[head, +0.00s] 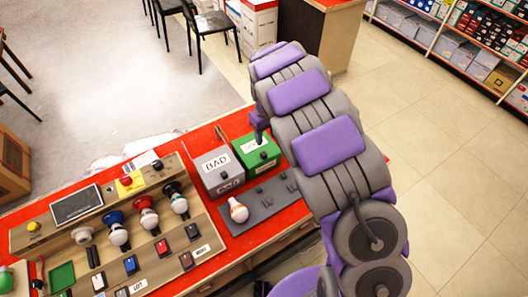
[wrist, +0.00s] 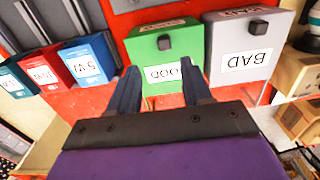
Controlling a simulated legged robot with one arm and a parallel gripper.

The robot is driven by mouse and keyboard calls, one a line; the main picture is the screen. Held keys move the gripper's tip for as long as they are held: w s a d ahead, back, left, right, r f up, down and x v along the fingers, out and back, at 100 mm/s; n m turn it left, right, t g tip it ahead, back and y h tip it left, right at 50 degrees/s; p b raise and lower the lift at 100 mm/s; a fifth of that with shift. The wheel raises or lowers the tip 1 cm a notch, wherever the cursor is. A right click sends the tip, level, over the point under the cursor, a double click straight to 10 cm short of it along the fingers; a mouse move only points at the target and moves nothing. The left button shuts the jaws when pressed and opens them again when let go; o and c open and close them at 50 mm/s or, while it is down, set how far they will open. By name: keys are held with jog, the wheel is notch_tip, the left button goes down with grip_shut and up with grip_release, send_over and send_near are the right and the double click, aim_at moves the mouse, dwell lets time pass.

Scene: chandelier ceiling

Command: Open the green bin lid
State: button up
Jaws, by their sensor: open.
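The green bin (head: 258,157) stands on the red table, with its lid (wrist: 195,52) down. A white label reading GOOD (wrist: 162,73) and a black knob (wrist: 164,42) show on it. The label is partly hidden by my gripper in the head view. My gripper (wrist: 162,75) is open and empty. In the wrist view, which looks upside down, its two fingers flank the label, short of the knob. In the head view my gripper (head: 259,130) is above the bin's far edge; contact cannot be told.
A grey BAD bin (head: 216,173) stands directly left of the green bin in the head view. A grey tray (head: 262,205) and a light bulb (head: 238,210) lie in front. A board with bulbs and switches (head: 130,235) is further left. Blue and red boxes (wrist: 88,60) show in the wrist view.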

aim_at(263, 153)
jog(key=f, duration=0.3)
jog(key=shift+d+f, duration=0.35)
jog(key=a+f, duration=0.1)
jog(key=f, duration=0.2)
jog(key=a+f, duration=0.1)
jog(key=f, duration=0.1)
jog(key=shift+a+f+b, duration=0.2)
jog(key=shift+a+b, duration=0.15)
jog(key=shift+b, duration=0.05)
jog(key=shift+f, duration=0.25)
jog(key=shift+d, duration=1.05)
jog(key=shift+a+f, duration=0.15)
jog(key=shift+a, duration=0.6)
jog(key=c, duration=0.5)
jog(key=shift+c, duration=0.9)
jog(key=shift+d, duration=0.35)
grip_shut()
jog(key=shift+a, duration=0.15)
